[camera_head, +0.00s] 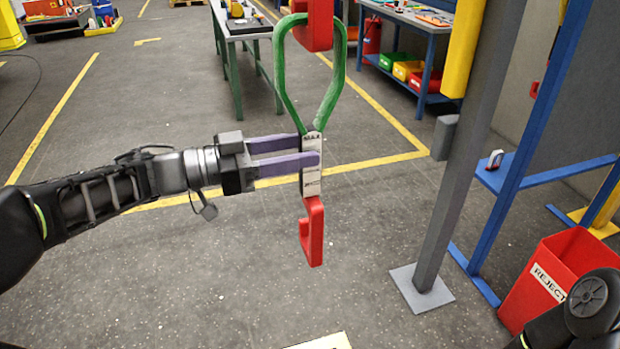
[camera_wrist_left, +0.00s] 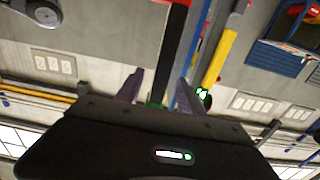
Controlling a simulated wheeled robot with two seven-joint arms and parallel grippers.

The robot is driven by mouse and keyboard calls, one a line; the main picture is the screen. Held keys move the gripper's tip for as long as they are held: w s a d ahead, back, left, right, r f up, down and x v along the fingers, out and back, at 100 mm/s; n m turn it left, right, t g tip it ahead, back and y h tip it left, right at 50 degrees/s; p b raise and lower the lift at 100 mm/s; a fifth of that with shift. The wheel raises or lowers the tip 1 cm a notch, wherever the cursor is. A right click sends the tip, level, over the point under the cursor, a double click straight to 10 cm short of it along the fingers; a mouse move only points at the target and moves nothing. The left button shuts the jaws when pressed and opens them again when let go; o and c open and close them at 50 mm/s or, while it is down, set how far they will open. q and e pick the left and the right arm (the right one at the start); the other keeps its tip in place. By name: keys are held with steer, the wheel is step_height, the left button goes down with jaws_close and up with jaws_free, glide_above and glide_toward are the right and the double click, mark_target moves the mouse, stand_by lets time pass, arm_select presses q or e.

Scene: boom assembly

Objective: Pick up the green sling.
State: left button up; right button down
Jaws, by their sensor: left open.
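The green sling (camera_head: 281,70) hangs as an upright loop from a red hook (camera_head: 317,30) at the top of the head view. At its lower end is a pale marked tag (camera_head: 311,178), with a red hook-shaped piece (camera_head: 315,240) below. My left gripper (camera_head: 309,150) reaches in from the left, its two purple fingers apart at the tag. One finger crosses in front of the tag; the other seems to pass behind it. Contact is unclear. In the left wrist view a small green patch (camera_wrist_left: 156,104) shows between the fingers. My right gripper is out of view.
A grey post (camera_head: 455,190) with a yellow upper part stands right of the sling. A red reject bin (camera_head: 560,275) is at lower right. Workbenches, including a blue one with coloured bins (camera_head: 408,70), stand behind. The floor around the sling is clear.

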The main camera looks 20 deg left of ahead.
arm_select(q)
steer(key=x, duration=0.2)
steer(key=shift+w+d, duration=0.2)
steer(key=shift+c, duration=0.3)
jaws_close()
stand_by(0.4)
stand_by(0.8)
steer(key=shift+r, duration=0.15)
